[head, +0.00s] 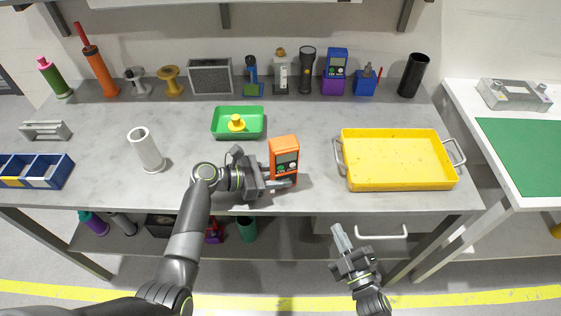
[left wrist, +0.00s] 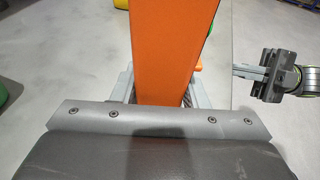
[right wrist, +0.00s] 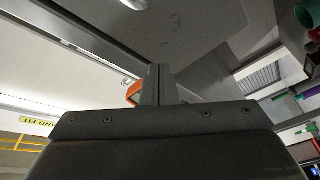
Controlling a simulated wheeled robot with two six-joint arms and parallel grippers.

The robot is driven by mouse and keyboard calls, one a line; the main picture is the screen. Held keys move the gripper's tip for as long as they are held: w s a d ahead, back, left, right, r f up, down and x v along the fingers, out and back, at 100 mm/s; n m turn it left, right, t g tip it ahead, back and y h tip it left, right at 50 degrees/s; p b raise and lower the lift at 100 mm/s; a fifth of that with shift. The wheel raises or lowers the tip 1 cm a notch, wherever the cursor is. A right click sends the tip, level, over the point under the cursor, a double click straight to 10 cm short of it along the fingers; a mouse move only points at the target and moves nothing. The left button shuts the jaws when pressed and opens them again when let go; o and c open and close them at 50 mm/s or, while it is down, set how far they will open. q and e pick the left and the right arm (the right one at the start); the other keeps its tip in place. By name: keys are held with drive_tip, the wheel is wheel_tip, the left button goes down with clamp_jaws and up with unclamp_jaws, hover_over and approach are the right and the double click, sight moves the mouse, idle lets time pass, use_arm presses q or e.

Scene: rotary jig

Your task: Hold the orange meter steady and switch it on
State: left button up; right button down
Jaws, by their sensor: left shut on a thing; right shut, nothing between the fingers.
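The orange meter (head: 285,150) stands upright near the front edge of the table, its dark display facing the front. My left gripper (head: 282,181) comes in from the left and is shut on the lower part of the meter. In the left wrist view the orange side of the meter (left wrist: 168,50) rises between the fingers. My right gripper (head: 342,238) is shut and empty, in front of the table and below its edge, apart from the meter. In the right wrist view its closed fingers (right wrist: 158,84) show, with a bit of orange behind them.
A yellow tray (head: 397,185) with handles stands right of the meter. A green tray (head: 222,124) with a yellow piece lies behind it. A white cylinder (head: 146,150) stands to the left. Several tools line the back of the table (head: 300,105). The room in front is clear.

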sight(281, 168)
drive_tip(key=s+a+r+n+g+y, duration=0.1)
drive_tip(key=a+r+n+g+y, duration=0.45)
drive_tip(key=n, duration=0.55)
drive_tip(key=s+a+r+n+g+y, duration=0.15)
drive_tip(key=a+r+n+y, duration=0.25)
drive_tip(key=r+n+y, duration=0.45)
drive_tip(key=shift+w+a+n+g+h, duration=0.25)
drive_tip(key=shift+w+a+n+h, duration=0.25)
drive_tip(key=shift+w, duration=1.1)
drive_tip(key=shift+w+a+n+g+h, duration=0.3)
drive_tip(key=shift+w+a+n, duration=0.25)
drive_tip(key=shift+w, duration=1)
drive_tip(key=shift+w+a+n+g+h, duration=0.35)
drive_tip(key=shift+w+a, duration=0.3)
drive_tip(key=shift+w, duration=0.95)
drive_tip(key=shift+w, duration=0.1)
drive_tip(key=shift+w+a, duration=0.1)
drive_tip(key=shift+w, duration=0.2)
drive_tip(key=shift+w+a, duration=0.1)
drive_tip(key=shift+w, duration=0.1)
drive_tip(key=shift+s, duration=0.15)
drive_tip(key=shift+s+d, duration=0.2)
drive_tip(key=shift+s, duration=0.3)
